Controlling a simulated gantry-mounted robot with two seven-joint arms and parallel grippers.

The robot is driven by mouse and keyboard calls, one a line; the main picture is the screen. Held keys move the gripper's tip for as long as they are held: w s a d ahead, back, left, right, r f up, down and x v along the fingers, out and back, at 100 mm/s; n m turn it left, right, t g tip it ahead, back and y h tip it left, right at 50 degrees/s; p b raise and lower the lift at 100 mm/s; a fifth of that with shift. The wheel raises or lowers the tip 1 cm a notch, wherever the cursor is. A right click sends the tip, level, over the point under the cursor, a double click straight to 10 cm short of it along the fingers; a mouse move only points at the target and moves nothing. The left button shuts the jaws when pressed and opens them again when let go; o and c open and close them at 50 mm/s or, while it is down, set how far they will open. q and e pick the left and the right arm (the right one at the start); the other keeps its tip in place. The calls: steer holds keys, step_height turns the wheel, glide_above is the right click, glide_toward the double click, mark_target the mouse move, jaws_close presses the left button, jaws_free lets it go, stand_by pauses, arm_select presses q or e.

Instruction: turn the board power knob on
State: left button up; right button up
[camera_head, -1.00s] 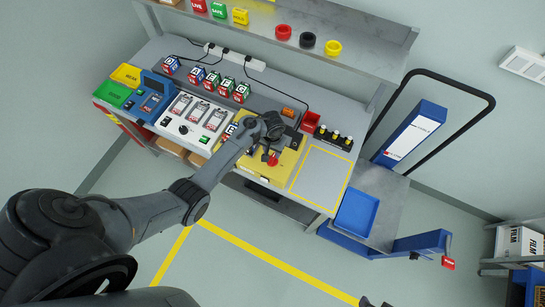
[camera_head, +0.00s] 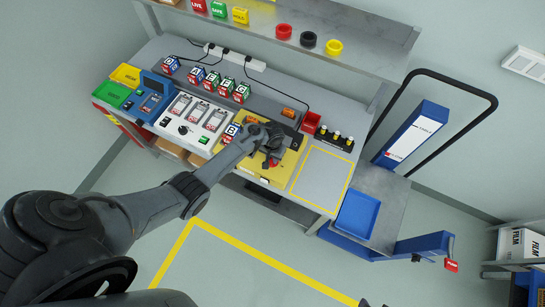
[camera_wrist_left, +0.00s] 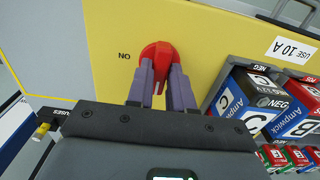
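The red power knob (camera_wrist_left: 158,55) sits on a yellow board (camera_wrist_left: 205,30) in the left wrist view, with an upside-down ON label beside it. In the head view the knob (camera_head: 272,162) shows just below my left gripper (camera_head: 271,152), on the yellow board (camera_head: 252,168). In the left wrist view my left gripper (camera_wrist_left: 160,72) has its two fingers apart, one on each side of the knob's ridge. The fingertips overlap the knob, and contact is unclear. A dark piece, probably of my right gripper, barely shows at the head view's bottom edge.
Lettered battery blocks (camera_head: 211,82) stand behind the panels, and one block (camera_head: 232,131) is close to my left arm. A red bin (camera_head: 311,122) and a row of fuses (camera_head: 335,136) stand to the right. A yellow-outlined area (camera_head: 321,178) is clear.

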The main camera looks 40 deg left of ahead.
arm_select(q)
jaws_close()
steer(key=shift+m, duration=0.4)
steer(key=m+p, duration=0.1)
steer(key=m, duration=0.1)
steer(key=shift+r+m, duration=0.1)
steer(key=shift+m, duration=0.3)
steer(key=m+p, duration=0.1)
steer(key=m, duration=0.3)
steer(key=shift+m, duration=0.3)
steer(key=m, duration=0.4)
steer(key=shift+m, duration=0.3)
steer(key=m+b, duration=0.1)
steer(key=m, duration=0.4)
steer(key=shift+o, duration=2.4)
jaws_free()
